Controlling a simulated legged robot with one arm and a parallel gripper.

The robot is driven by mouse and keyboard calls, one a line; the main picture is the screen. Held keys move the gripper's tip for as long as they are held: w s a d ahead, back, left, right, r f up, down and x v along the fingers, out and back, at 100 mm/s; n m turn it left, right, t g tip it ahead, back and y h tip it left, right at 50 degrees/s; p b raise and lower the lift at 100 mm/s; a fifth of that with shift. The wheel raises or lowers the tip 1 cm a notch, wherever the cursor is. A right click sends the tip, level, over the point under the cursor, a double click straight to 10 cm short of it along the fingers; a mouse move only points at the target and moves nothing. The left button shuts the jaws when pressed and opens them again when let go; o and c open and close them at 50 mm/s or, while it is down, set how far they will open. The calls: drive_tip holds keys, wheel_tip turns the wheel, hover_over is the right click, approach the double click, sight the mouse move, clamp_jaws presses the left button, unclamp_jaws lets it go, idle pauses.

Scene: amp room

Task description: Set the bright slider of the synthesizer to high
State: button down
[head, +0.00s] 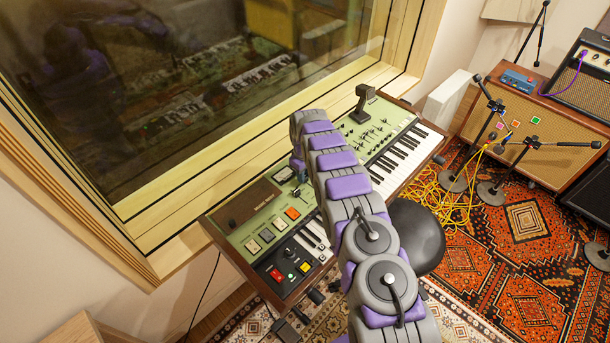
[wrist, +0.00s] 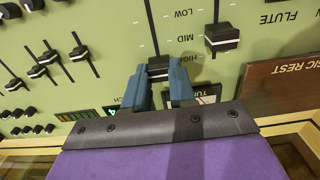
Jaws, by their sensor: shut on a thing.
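The green-panelled synthesizer (head: 228,212) stands below the window, with my arm crossing over its middle. In the wrist view, my gripper (wrist: 160,75) has its two blue fingers on either side of a dark slider cap with a light stripe (wrist: 158,68), shut on it. The cap's bare slot runs up the picture from it. LOW and MID are printed to the right of this slot, and the cap sits below the MID level.
A neighbouring slider (wrist: 222,38) sits close to the right, around MID level. Several small sliders (wrist: 46,62) are at the left. The brown music rest (wrist: 285,82) is at the right. A black stool (head: 416,236) stands in front of the keyboard.

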drive_tip(key=shift+w+r, duration=0.15)
drive_tip(key=shift+w, duration=0.05)
drive_tip(key=c, duration=1.3)
unclamp_jaws()
drive_tip(key=o, duration=0.4)
drive_tip(key=shift+a, duration=0.3)
drive_tip(key=shift+d, duration=0.1)
drive_tip(key=shift+d+r, duration=0.15)
drive_tip(key=shift+r, duration=0.3)
drive_tip(key=r+p, duration=0.1)
drive_tip(key=r, duration=0.9)
drive_tip(key=r+p, duration=0.1)
drive_tip(key=r, duration=0.5)
drive_tip(key=shift+a+p, duration=0.3)
